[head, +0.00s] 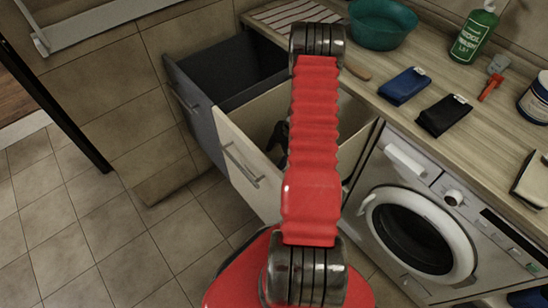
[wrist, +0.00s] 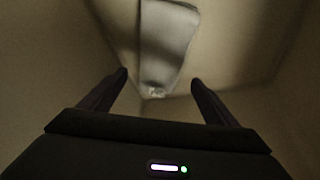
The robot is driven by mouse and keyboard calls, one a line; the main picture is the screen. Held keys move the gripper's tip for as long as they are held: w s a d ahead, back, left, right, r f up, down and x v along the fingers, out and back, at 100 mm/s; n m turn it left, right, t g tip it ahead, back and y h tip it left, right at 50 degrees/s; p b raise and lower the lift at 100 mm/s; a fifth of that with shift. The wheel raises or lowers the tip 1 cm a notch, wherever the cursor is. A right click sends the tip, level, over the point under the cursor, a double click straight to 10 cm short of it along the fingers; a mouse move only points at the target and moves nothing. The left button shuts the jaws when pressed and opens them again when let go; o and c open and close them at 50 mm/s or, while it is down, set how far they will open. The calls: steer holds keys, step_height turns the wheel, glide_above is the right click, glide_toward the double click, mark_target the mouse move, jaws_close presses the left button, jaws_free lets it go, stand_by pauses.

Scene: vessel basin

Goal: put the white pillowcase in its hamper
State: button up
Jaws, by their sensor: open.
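A pale, folded cloth with a small light tag, seemingly the white pillowcase (wrist: 168,45), lies inside a cream container in the wrist view. The cream pull-out hamper (head: 238,168) stands open under the counter in the head view, and its inner wall (wrist: 45,75) surrounds the wrist view. My gripper (wrist: 160,78) is open, with its fingers apart and the cloth beyond and between the tips. It shows dark inside the cream hamper in the head view (head: 278,136), partly behind my red arm. The cloth is hidden in the head view.
A dark grey pull-out hamper (head: 186,112) stands open beside the cream one. A blue folded cloth (head: 404,86) and a black folded cloth (head: 443,116) lie on the counter, near a teal bowl (head: 380,28) and a green bottle (head: 474,34). A washing machine (head: 425,225) stands right.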

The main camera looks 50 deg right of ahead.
steer(key=shift+r, duration=0.1)
steer(key=shift+r, duration=0.45)
steer(key=v, duration=1.2)
